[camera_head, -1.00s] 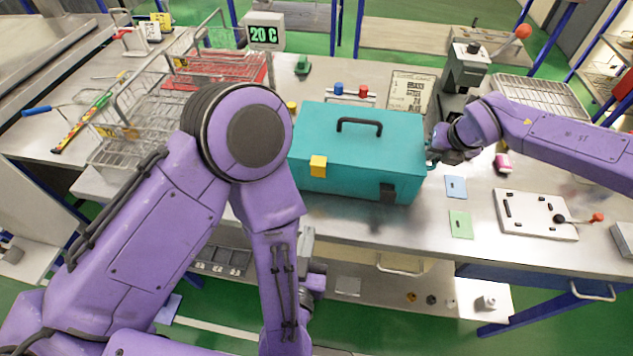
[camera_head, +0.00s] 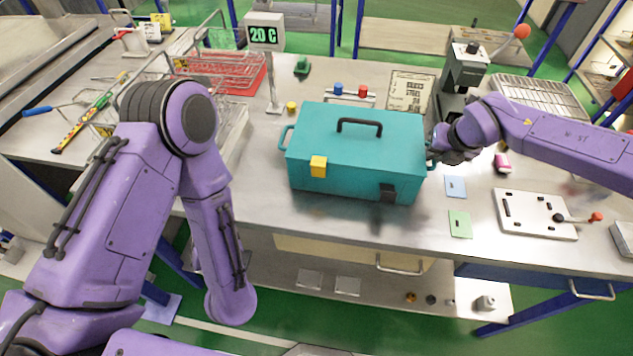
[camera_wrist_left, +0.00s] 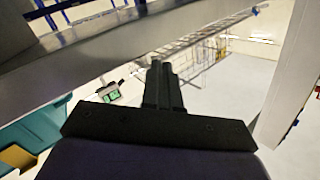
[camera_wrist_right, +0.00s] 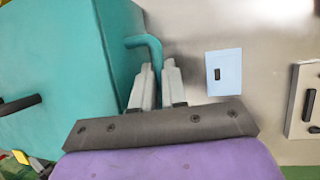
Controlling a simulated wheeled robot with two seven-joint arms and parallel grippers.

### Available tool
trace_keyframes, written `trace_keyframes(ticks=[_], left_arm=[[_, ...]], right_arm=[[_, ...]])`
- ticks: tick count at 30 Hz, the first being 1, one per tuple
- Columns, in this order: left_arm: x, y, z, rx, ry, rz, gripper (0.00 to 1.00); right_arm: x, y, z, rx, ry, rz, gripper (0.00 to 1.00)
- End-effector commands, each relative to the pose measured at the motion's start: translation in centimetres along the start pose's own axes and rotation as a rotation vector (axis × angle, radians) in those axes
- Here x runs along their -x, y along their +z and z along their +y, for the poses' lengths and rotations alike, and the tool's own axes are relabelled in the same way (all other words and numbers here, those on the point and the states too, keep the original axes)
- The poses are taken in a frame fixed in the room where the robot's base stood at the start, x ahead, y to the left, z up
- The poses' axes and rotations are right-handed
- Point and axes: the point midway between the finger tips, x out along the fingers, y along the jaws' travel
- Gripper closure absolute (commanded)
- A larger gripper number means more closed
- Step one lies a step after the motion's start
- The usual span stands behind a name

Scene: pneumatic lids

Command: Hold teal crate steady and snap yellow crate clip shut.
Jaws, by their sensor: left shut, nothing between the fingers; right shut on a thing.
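The teal crate (camera_head: 357,140) stands on the bench with its lid down and a black handle on top. Its yellow clip (camera_head: 318,166) is on the front left; a black clip (camera_head: 388,193) is on the front right. I cannot tell whether the yellow clip is fully closed. My right gripper (camera_wrist_right: 157,85) is shut on the teal side handle (camera_wrist_right: 146,41) at the crate's right end. My left gripper (camera_wrist_left: 163,88) is shut and empty, apart from the crate, and out of the head view. The crate and yellow clip (camera_wrist_left: 18,157) show at the left wrist view's left edge.
A blue card (camera_head: 456,187) and a green card (camera_head: 460,224) lie right of the crate, near a white panel (camera_head: 535,214). A grey press (camera_head: 465,70) stands behind. Wire baskets (camera_head: 215,75) are at the back left. The bench front before the crate is clear.

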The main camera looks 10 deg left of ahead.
Motion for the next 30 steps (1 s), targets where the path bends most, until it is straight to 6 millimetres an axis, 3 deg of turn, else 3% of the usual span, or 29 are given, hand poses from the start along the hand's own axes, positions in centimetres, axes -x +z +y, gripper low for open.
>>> trace_keyframes(ticks=[2,7,15,24,25,27,30], left_arm=[[-0.7,0.9,-1.6,-0.034,-0.047,-0.014,1.00],[-1.4,4.5,-3.1,-0.060,-0.013,-0.111,1.00],[-0.4,7.6,-1.2,0.012,0.121,-0.245,1.00],[-0.3,7.9,-0.9,0.022,0.135,-0.262,1.00],[-0.3,7.9,-0.9,0.022,0.135,-0.261,1.00],[-0.3,7.9,-0.9,0.022,0.135,-0.261,1.00],[-0.3,7.9,-0.9,0.022,0.135,-0.261,1.00]], right_arm=[[-0.2,-0.1,0.0,0.001,0.000,0.003,1.00],[-0.1,-0.1,0.0,0.002,0.000,0.003,1.00],[-0.1,-0.1,0.0,0.002,0.000,0.003,1.00],[-0.1,-0.1,0.0,0.001,0.000,0.003,1.00],[-0.1,-0.1,0.0,0.001,0.000,0.003,0.81],[-0.1,-0.1,0.0,0.001,0.000,0.003,0.58],[-0.1,-0.1,0.0,0.001,0.000,0.002,0.58]])
